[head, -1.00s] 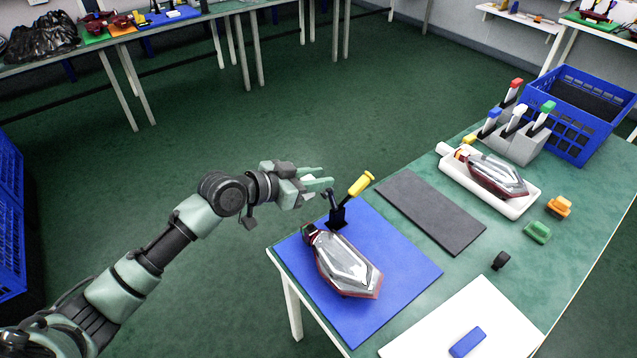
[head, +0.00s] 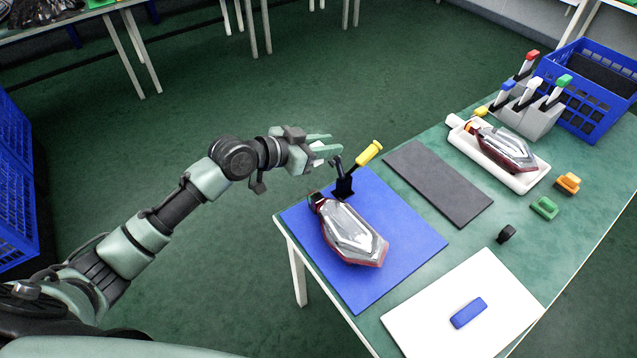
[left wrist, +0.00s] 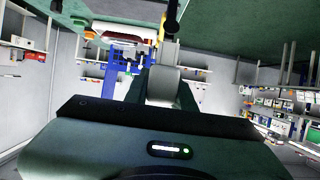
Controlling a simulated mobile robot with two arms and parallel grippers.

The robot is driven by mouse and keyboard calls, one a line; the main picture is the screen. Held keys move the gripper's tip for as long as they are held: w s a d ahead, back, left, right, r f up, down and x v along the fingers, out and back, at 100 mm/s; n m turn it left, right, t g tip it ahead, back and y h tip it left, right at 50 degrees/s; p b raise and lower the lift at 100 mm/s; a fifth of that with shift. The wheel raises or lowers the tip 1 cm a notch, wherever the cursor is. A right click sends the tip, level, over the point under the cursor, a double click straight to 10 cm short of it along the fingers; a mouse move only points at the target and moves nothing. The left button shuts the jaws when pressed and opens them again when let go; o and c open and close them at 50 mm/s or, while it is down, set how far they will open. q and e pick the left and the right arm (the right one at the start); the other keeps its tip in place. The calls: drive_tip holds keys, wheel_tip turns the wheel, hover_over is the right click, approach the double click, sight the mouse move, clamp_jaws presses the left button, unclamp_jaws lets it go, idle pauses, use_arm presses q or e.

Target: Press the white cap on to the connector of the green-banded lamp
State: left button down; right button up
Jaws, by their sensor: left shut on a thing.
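The lamp (head: 352,234) lies on the blue mat (head: 412,239), clear lens up with a dark red rim. Its connector end (head: 317,199) points to the upper left; a green band is too small to make out. My left gripper (head: 327,150) is shut on a small white piece (head: 320,160), which looks like the white cap, mostly hidden by the fingers. It is above and beyond the connector end, apart from it, close to the black clamp (head: 344,187) with a yellow handle (head: 369,152). In the left wrist view a lamp (left wrist: 120,32) shows at the top. My right gripper is out of view.
A grey mat (head: 437,183) lies right of the blue mat. A second lamp (head: 508,147) rests in a white tray (head: 528,184). Behind are a grey holder (head: 532,121) with coloured-top tools and a blue crate (head: 590,95). A white sheet (head: 430,320) bears a blue block (head: 468,313).

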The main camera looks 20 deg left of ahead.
use_arm(q)
wheel_tip(320, 180, up, 3)
drive_tip(key=shift+f+p, duration=0.1)
drive_tip(key=shift+p, duration=0.5)
drive_tip(key=s+a+r+m+g+h, duration=0.1)
drive_tip(key=s+r, duration=0.1)
drive_tip(key=s, duration=0.8)
drive_tip(key=s+a+r+m+g+h, duration=0.1)
drive_tip(key=s+a+r+m, duration=0.1)
drive_tip(key=s, duration=0.7)
drive_tip(key=shift+s+a+r+g+h, duration=0.3)
drive_tip(key=shift+s+r+g, duration=0.1)
drive_tip(key=shift+r, duration=0.1)
drive_tip(key=shift+f, duration=0.1)
drive_tip(key=shift+d, duration=0.1)
